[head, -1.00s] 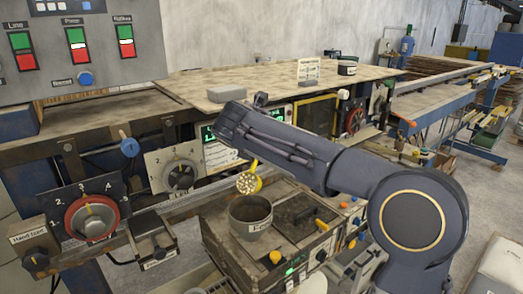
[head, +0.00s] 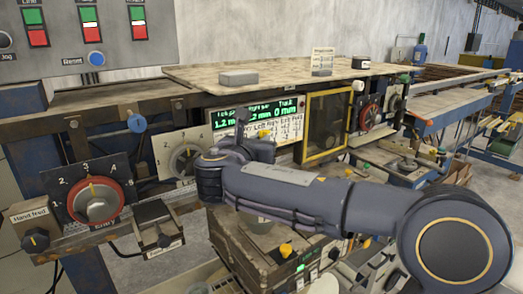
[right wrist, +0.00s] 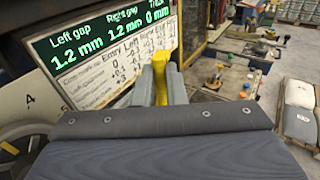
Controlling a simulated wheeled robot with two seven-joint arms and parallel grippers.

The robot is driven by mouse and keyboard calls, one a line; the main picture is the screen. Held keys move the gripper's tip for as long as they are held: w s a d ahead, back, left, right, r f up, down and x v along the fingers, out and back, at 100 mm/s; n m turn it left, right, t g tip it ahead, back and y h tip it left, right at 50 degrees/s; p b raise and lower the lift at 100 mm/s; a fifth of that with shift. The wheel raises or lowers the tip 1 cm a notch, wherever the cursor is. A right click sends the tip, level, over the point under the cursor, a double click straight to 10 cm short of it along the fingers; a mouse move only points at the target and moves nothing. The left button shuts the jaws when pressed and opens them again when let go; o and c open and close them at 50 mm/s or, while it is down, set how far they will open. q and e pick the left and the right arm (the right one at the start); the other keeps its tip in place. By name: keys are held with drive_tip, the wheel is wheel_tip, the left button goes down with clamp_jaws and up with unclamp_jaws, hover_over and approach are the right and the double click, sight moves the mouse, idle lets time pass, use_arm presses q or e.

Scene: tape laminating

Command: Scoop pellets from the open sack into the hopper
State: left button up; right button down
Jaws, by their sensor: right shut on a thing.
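My right gripper (right wrist: 158,88) is shut on the yellow handle of the scoop (right wrist: 160,72), which stands up between the fingers in the right wrist view. In the head view my right gripper (head: 243,145) is in front of the green-lit display, and my forearm reaches across from the right. The scoop's bowl is hidden in both views, so I cannot tell whether it holds pellets. The open sack cannot be made out in the head view. My left gripper is not in view.
The display panel (head: 255,118) and dial plate (head: 184,160) are close behind my right gripper. A yellow-framed window (head: 328,122) is to its right. The red entry dial (head: 97,200) is at left. Pale sacks (right wrist: 300,112) lie at right in the right wrist view.

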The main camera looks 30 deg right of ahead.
drive_tip(key=s+a+f+n+t+h+b, duration=0.2)
drive_tip(key=a+f+t+h+b, duration=0.1)
drive_tip(key=b, duration=1.1)
drive_tip(key=shift+s+a+t+h+b, duration=0.3)
drive_tip(key=shift+a+t+h, duration=0.5)
drive_tip(key=shift+t+h, duration=0.5)
drive_tip(key=shift+r, duration=0.15)
idle(0.7)
idle(0.7)
